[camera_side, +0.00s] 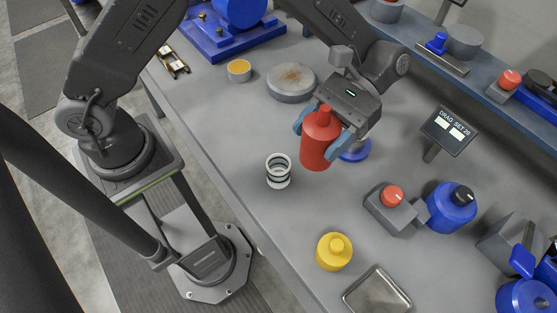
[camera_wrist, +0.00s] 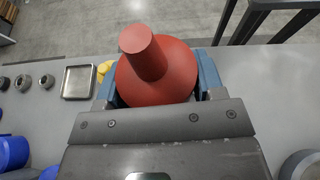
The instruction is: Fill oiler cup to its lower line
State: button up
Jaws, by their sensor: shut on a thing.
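A red bottle (camera_side: 318,152) with a narrower neck is held by my gripper (camera_side: 322,130), its blue fingers shut on both sides. The bottle looks upright, neck up; I cannot tell whether its base touches the bench. In the wrist view the red bottle (camera_wrist: 155,75) fills the middle, between the blue fingers (camera_wrist: 157,82). A small pale cup with dark bands (camera_side: 278,171), seemingly the oiler cup, stands on the bench left of the bottle and apart from it. Its lower line and any oil level are too small to tell.
A round grey plate (camera_side: 291,82) and a small cup with amber contents (camera_side: 239,70) are behind. A blue piece (camera_side: 356,151) is partly hidden behind my gripper. A display (camera_side: 448,130) stands right.

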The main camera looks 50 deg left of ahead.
aim_at(303, 165)
jog(key=shift+w+d+r+n+h, duration=0.25)
jog(key=shift+w+d+n+h, duration=0.15)
jog(key=shift+w+d+h, duration=0.1)
jog(key=shift+s+a, duration=0.1)
jog(key=shift+s+a+f+m+t, duration=0.2)
jog(key=shift+a+f+m+t, duration=0.05)
jog(key=shift+f+m+t, duration=0.3)
jog(key=shift+s+a+f+m+t+h, duration=0.15)
jog(key=shift+f+m+t+h, duration=0.2)
jog(key=shift+f, duration=0.35)
jog(key=shift+s+a+f+m+t+h, duration=0.1)
jog(key=shift+f+m+t+h, duration=0.2)
jog(key=shift+f, duration=0.4)
jog(key=shift+s+a+f+m+t+h, duration=0.15)
jog(key=shift+f+t+h, duration=0.1)
jog(key=shift+f, duration=0.2)
jog(key=shift+s+a+f+m+t+h, duration=0.15)
jog(key=shift+f+t, duration=0.1)
jog(key=shift+f, duration=0.15)
jog(key=shift+s+a+m+t+h, duration=0.15)
jog(key=shift+a+m+t+h, duration=0.05)
jog(key=shift+m+t+h, duration=0.25)
jog(key=shift+r+m+t+h, duration=0.3)
jog(key=shift+r+m+t, duration=0.05)
jog(key=shift+r, duration=0.05)
jog(key=shift+r, duration=0.1)
